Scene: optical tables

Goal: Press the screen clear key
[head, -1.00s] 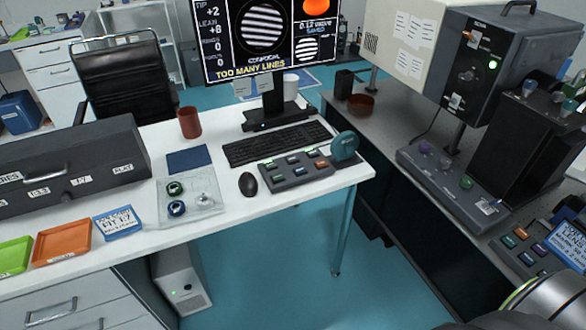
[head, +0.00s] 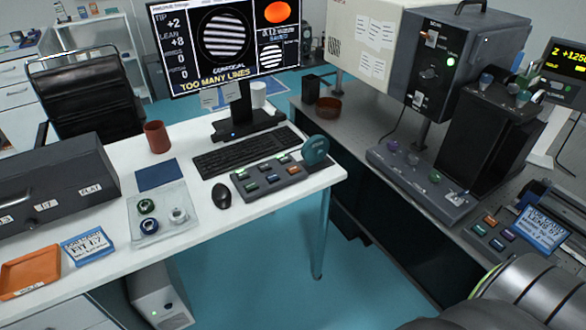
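A dark key box (head: 258,189) with several coloured keys in two rows lies on the white desk, in front of the keyboard. Its orange key (head: 293,170) is at the right end. A second dark key box (head: 485,246) with coloured keys lies on the grey bench at the lower right. The key labels are too small to read, so I cannot tell which key clears the screen. The monitor (head: 226,45) shows striped circles, an orange disc and "TOO MANY LINES". Neither gripper is in view; only a grey link of my arm shows at the lower right.
A keyboard (head: 245,152), a mouse (head: 221,195), a teal round object (head: 315,150) and a brown cup (head: 157,137) are near the desk key box. A clear tray (head: 163,233) holds small ringed parts. A tall black instrument (head: 487,140) stands on the bench. Teal floor separates desk and bench.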

